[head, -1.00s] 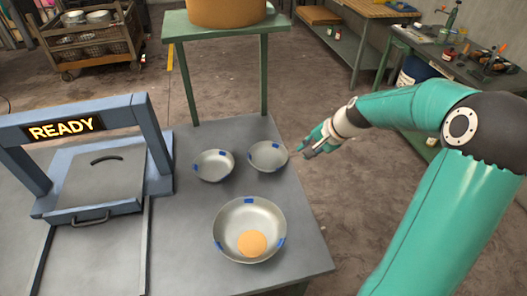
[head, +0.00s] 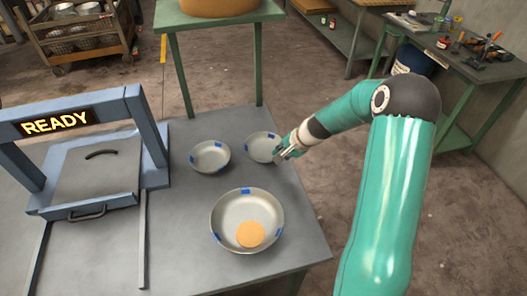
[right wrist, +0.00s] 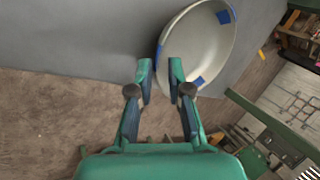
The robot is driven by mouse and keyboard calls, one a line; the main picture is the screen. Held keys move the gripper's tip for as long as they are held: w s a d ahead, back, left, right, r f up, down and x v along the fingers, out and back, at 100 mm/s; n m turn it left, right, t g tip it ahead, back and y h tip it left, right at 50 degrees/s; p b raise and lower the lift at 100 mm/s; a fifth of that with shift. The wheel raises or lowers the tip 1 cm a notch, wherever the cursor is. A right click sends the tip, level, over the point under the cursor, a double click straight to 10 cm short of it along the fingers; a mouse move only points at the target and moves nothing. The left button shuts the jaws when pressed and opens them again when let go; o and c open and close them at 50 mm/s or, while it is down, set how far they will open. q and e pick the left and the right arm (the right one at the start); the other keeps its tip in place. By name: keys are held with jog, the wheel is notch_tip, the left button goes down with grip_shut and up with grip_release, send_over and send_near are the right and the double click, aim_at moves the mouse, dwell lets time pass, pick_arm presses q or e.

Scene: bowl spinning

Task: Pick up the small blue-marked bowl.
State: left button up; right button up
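Two small grey bowls with blue marks stand side by side on the table, the left one (head: 209,157) and the right one (head: 262,147). My right gripper (head: 288,153) is at the right rim of the right small bowl. In the right wrist view this bowl (right wrist: 205,45) lies beyond the fingertips (right wrist: 160,68). The fingers are apart, and the bowl's near rim appears between them in the picture. I cannot tell whether they touch it. The bowl sits upright on the table. My left gripper is not in view.
A larger blue-marked bowl (head: 232,206) with an orange disc (head: 250,234) inside stands nearer on the grey table (head: 180,240). A blue frame with a READY sign (head: 56,122) stands at the left. A green stand (head: 215,20) is behind the table.

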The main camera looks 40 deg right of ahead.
aim_at(264, 150)
jog(key=x, duration=0.3)
jog(key=shift+w+d+f, duration=0.1)
jog(key=shift+d+f, duration=0.05)
jog(key=shift+f, duration=0.25)
grip_shut()
jog(key=shift+r, duration=0.1)
